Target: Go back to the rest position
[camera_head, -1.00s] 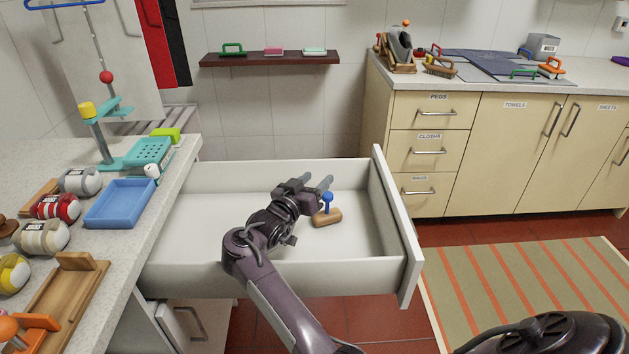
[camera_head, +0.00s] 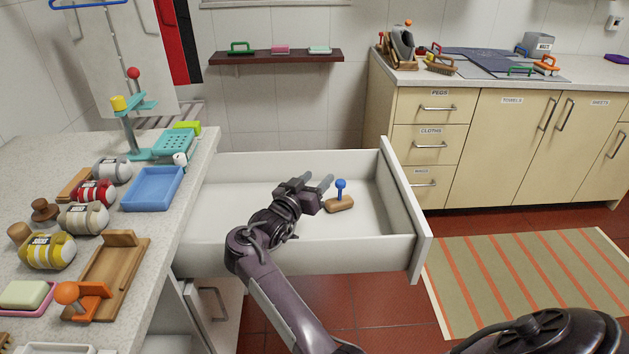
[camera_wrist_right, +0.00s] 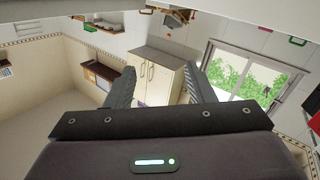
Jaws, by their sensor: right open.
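My right gripper (camera_head: 318,181) is open and empty. It is over the open white drawer (camera_head: 240,256), and its fingers point away from me. In the right wrist view the two dark fingers (camera_wrist_right: 171,66) stand apart with nothing between them. A small wooden block with a blue knob (camera_head: 340,204) rests on the drawer floor, just right of the gripper and apart from it. My left gripper is not in view.
The drawer front (camera_head: 422,240) stands out on the right. The stone counter (camera_head: 195,205) at left holds a blue tray (camera_head: 152,189), several labelled jars and a wooden board (camera_head: 105,275). Red floor and a striped mat (camera_head: 520,265) lie at right.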

